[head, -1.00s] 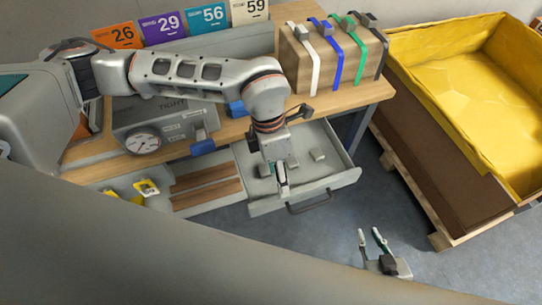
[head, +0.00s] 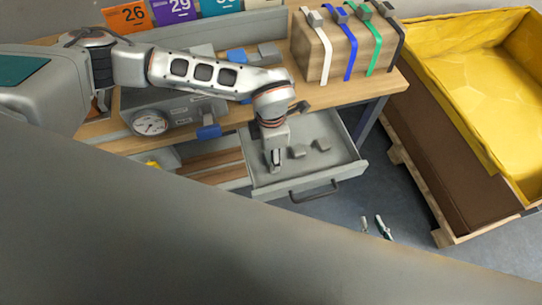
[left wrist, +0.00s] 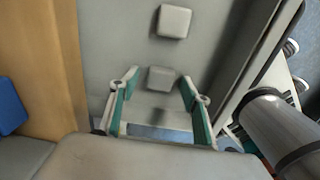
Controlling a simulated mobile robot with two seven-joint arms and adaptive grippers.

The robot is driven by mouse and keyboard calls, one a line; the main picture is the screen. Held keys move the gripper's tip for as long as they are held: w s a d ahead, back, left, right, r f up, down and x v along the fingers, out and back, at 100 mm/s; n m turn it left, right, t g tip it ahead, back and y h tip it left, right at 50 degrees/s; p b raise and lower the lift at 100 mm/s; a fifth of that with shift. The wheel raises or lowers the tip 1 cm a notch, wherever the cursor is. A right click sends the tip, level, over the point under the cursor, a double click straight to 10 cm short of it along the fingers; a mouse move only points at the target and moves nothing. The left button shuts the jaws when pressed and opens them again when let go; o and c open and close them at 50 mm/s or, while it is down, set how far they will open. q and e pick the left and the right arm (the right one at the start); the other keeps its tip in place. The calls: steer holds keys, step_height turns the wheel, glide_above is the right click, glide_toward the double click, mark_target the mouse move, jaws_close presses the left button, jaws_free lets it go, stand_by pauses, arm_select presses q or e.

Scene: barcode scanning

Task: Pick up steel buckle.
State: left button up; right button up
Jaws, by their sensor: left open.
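Small grey steel buckles lie on the floor of the open grey drawer (head: 340,173). In the head view one buckle (head: 297,151) is just right of my left gripper (head: 275,162), and another buckle (head: 321,144) is farther right. My left gripper points down over the drawer, open. In the left wrist view, one buckle (left wrist: 160,78) shows between the spread fingers (left wrist: 160,100), with no visible contact. Another buckle (left wrist: 174,21) lies beyond the fingertips. My right gripper (head: 375,226) shows only as two separated fingertips, low at the right; the rest is hidden.
The drawer's front with its handle (head: 315,192) juts over the blue-grey floor. Above it, the wooden bench holds a scale (head: 150,122) and a wooden block with coloured straps (head: 325,52). A yellow-lined crate (head: 475,75) stands on a pallet at right.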

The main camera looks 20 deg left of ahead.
arm_select(q)
steer(key=c, duration=1.2)
